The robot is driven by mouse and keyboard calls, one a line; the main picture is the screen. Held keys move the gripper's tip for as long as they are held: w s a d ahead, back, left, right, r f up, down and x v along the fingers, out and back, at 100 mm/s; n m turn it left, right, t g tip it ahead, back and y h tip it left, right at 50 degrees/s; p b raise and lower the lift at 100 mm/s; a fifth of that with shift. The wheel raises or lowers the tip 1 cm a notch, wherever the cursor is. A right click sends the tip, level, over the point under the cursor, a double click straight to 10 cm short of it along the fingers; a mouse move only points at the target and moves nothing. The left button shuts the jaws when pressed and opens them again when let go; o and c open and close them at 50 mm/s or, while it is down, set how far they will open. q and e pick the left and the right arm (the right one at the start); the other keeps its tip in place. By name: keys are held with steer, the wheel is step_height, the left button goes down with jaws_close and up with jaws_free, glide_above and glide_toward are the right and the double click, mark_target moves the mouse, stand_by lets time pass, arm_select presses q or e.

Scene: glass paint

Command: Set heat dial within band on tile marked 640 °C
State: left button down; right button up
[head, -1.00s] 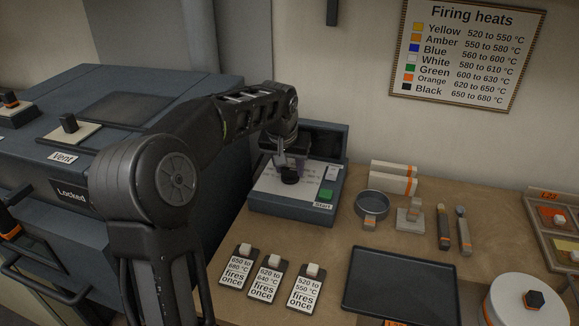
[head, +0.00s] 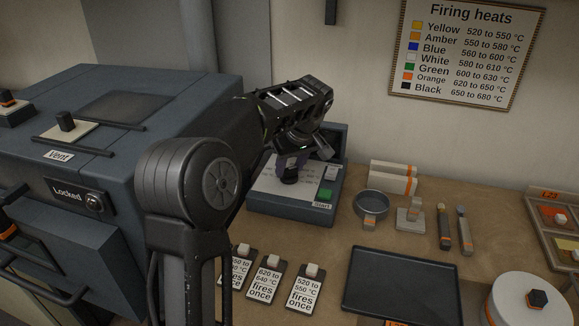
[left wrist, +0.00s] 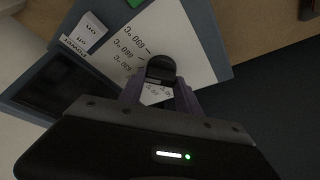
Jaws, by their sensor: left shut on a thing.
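The heat dial is a black knob (head: 289,176) on the pale panel of a blue-grey control box (head: 275,207). My left gripper (head: 291,164) is shut on the knob from above. In the left wrist view the knob (left wrist: 160,69) sits between the purple fingers of the gripper (left wrist: 158,84), with temperature marks beside it, some seeming to read 690, 660 and 630 °C. The knob's exact setting is hidden. The tile marked 620 to 640 °C (head: 266,280) lies on the bench between two other tiles. My right gripper is not in view.
A green Start button (head: 324,195) and a white Power switch (left wrist: 84,34) are on the box. The 520 to 550 tile (head: 304,288) lies to the right; my arm partly covers the left tile. A dark tray (head: 400,285) and a kiln marked Locked (head: 68,190) flank the tiles.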

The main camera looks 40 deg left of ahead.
arm_select(q)
steer(key=shift+w+n+g+p, duration=0.1)
steer(key=shift+n+g+p, duration=0.4)
steer(key=shift+n, duration=1.1)
steer(key=shift+y, duration=0.3)
steer(key=c, duration=0.8)
jaws_free()
steer(key=shift+c, duration=0.2)
steer(key=shift+d+r, duration=0.2)
steer(key=shift+r, duration=0.25)
steer(key=p+v, duration=0.1)
steer(key=v, duration=0.6)
